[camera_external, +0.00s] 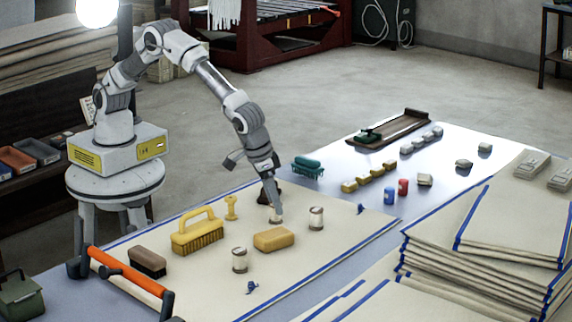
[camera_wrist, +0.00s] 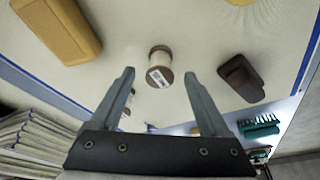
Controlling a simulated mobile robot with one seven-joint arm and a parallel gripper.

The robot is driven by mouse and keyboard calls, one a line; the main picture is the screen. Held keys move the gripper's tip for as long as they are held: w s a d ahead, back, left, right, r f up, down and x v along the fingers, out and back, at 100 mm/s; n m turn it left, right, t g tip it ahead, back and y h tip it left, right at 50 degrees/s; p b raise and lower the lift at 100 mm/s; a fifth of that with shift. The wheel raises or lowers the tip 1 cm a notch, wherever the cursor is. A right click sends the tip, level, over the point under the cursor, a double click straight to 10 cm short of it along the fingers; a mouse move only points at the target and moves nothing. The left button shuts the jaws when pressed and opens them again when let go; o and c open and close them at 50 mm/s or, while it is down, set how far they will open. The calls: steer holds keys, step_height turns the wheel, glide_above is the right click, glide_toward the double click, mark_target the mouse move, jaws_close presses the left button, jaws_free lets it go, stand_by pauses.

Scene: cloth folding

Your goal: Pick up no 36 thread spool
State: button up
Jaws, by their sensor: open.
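A thread spool (camera_wrist: 159,60) with pale thread, brown ends and a white label shows ahead of and between my fingertips in the wrist view. The number on its label is too small to read. In the external view a spool (camera_external: 275,217) stands right under my gripper (camera_external: 277,207), partly hidden by it. My gripper is open and points down, with nothing between its fingers; it also shows in the wrist view (camera_wrist: 160,78). Two similar spools stand on the cloth, one to the right (camera_external: 316,218) and one nearer the front (camera_external: 239,260).
A yellow block (camera_external: 274,239) lies close to the gripper. A yellow brush (camera_external: 197,236), a dark brush (camera_external: 148,262) and a dark object (camera_wrist: 240,78) lie around. A green brush (camera_external: 307,167) is farther back. Stacked cloths (camera_external: 480,255) fill the right side.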

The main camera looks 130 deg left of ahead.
steer(key=shift+x, duration=1.15)
jaws_close()
steer(key=shift+r, duration=0.15)
